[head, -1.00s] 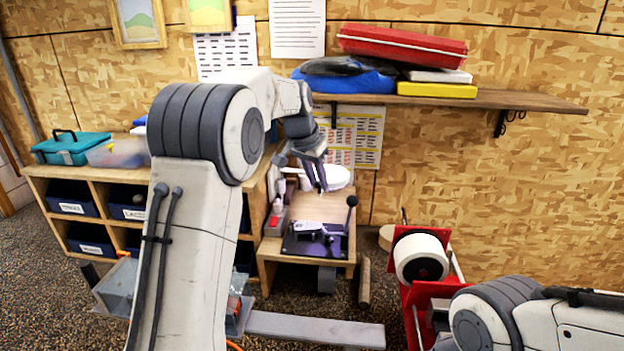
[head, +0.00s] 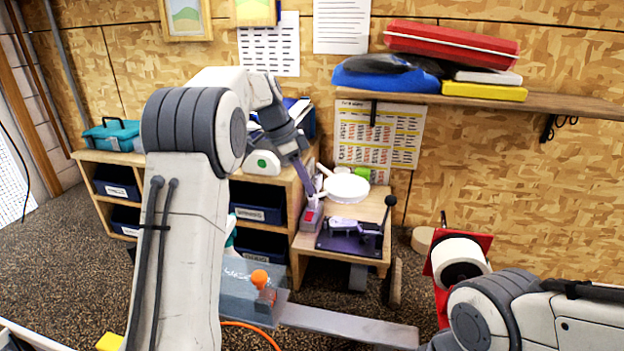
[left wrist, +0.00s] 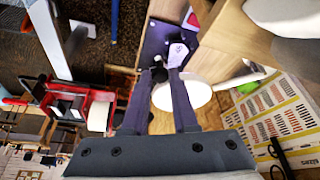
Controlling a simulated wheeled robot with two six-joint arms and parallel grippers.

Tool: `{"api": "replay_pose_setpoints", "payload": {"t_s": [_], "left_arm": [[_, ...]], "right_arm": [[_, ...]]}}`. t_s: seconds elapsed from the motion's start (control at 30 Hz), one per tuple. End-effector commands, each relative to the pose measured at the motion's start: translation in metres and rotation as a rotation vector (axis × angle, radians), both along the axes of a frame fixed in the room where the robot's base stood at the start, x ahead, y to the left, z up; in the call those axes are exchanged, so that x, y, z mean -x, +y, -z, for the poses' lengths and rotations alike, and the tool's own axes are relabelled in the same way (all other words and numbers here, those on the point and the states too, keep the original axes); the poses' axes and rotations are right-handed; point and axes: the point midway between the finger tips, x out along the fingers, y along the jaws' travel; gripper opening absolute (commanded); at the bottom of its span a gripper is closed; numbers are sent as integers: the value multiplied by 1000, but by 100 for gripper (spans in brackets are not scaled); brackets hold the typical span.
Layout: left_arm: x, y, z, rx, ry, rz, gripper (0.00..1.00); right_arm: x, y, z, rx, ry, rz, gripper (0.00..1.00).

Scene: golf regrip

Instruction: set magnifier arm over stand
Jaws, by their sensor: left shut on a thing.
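The magnifier's round white head (head: 347,189) is above the small wooden bench, behind the stand. It also shows in the left wrist view (left wrist: 170,97), partly behind my fingers. The stand (head: 340,246) is a dark purple plate with a grey clamp-like device, seen in the left wrist view too (left wrist: 153,45). My left gripper (head: 312,185) is beside the magnifier, up and to the left of the stand. It is shut on what looks like the magnifier arm; a small dark piece shows between the fingertips (left wrist: 159,73). The exact grip is unclear. My right gripper is out of view.
A lever with a black knob (head: 390,201) rises at the stand's right. A red-topped box (head: 312,214) is on the bench left of the stand. A red rack with a white roll (head: 460,258) is to the right. A shelf (head: 560,104) hangs above.

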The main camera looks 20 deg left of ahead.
Motion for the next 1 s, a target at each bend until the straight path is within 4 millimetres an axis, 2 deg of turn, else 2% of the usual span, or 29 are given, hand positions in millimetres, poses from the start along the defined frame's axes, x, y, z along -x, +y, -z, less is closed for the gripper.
{"api": "replay_pose_setpoints", "payload": {"t_s": [0.5,0.53,0.6,1.0], "left_arm": [[-1,5,-2,-4,-6,17,0],[-1,6,-2,-5,-6,16,34],[-1,5,-2,-4,-6,17,57],[0,6,-6,-2,-4,17,57]], "right_arm": [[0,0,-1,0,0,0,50],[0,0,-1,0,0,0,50],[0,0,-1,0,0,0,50],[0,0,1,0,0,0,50]]}}
